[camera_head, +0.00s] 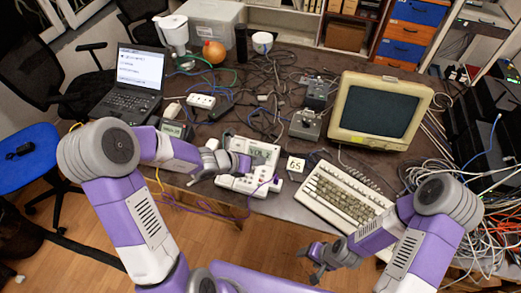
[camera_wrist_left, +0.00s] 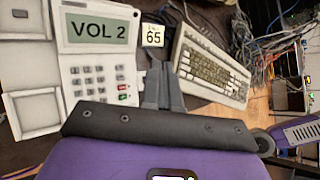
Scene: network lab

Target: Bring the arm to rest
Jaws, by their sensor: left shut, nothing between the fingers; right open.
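My left arm reaches in from the left in the head view. Its gripper (camera_head: 238,162) is over the front of the desk beside a white desk device with a screen (camera_head: 262,150). In the left wrist view the fingers (camera_wrist_left: 160,80) are shut with nothing between them. They point toward a small card reading 65 (camera_wrist_left: 153,36), next to the device, whose screen reads VOL 2 (camera_wrist_left: 98,31). My right gripper (camera_head: 312,262) is open and empty, low in front of the desk's edge, below the keyboard.
A beige keyboard (camera_head: 345,195) lies right of the card, before an old monitor (camera_head: 380,108). A laptop (camera_head: 133,85), white power strip (camera_head: 200,101) and tangled cables fill the desk. Loose cables (camera_head: 490,215) crowd the right. Wooden floor (camera_head: 255,255) is open in front.

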